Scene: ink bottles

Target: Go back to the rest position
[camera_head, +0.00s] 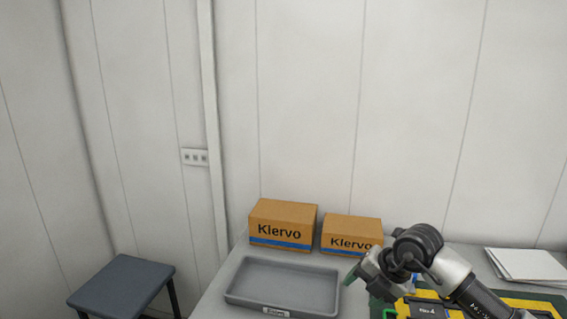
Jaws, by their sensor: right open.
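My right gripper (369,294) is at the lower right, over the table's edge of the green mat, to the right of the grey tray. Its arm comes in from the lower right corner. Its jaws are apart, with green tips, and I see nothing between them. My left gripper is not in view. No ink bottle can be made out in this view.
A grey tray (245,297) with a small label lies on the table (222,292); it looks empty. Two Klervo boxes (283,225) (351,233) stand behind it. A yellow-and-black item (430,309), white sheets (526,264) and a dark stool (122,281) also show.

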